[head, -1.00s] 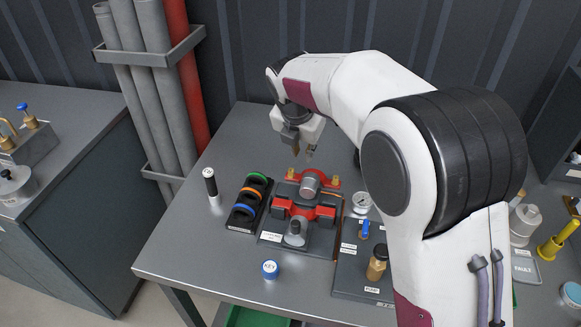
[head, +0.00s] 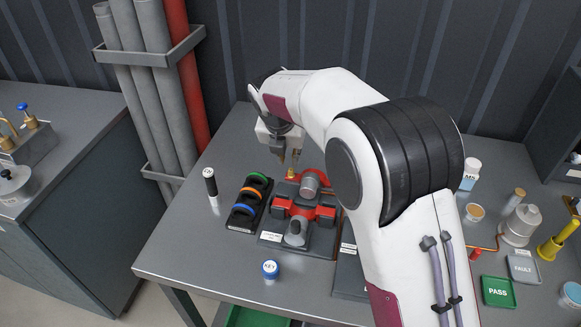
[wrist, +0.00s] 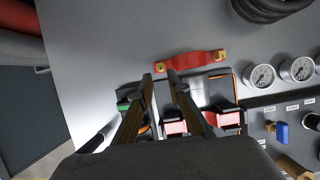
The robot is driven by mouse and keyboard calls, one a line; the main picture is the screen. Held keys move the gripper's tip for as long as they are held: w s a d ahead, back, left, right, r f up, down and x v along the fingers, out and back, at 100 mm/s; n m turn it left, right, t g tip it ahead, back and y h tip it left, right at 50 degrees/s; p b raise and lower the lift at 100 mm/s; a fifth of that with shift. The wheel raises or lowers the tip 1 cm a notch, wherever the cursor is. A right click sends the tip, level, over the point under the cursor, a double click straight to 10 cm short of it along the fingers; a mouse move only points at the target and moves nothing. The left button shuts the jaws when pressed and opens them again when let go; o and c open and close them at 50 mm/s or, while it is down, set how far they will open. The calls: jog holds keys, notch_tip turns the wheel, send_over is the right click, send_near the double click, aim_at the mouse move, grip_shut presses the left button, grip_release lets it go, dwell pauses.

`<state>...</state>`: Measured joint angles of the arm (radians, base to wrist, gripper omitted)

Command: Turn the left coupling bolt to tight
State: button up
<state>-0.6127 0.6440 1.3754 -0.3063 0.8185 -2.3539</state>
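The coupling is a red clamp (wrist: 190,62) with a brass bolt at each end, at the back of a pump unit (head: 295,240) with red parts and a grey cylinder. The left coupling bolt (head: 290,173) also shows in the wrist view (wrist: 160,67). The right bolt (wrist: 221,55) shows in the wrist view; my arm hides it in the head view. My gripper (head: 288,160) points down just above the left bolt. In the wrist view its fingertips (wrist: 159,76) are a little apart, near that bolt, with nothing held between them. I cannot tell whether they touch it.
A rack of coloured rings (head: 248,203) and a black cylinder (head: 211,183) stand left of the pump. A blue-capped KEY jar (head: 270,270) stands in front. Gauges (wrist: 261,76) and a blue-handled valve (wrist: 281,130) are to the right.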

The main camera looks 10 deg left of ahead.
aim_at(291, 169)
jog(key=shift+x, duration=3.4)
grip_shut()
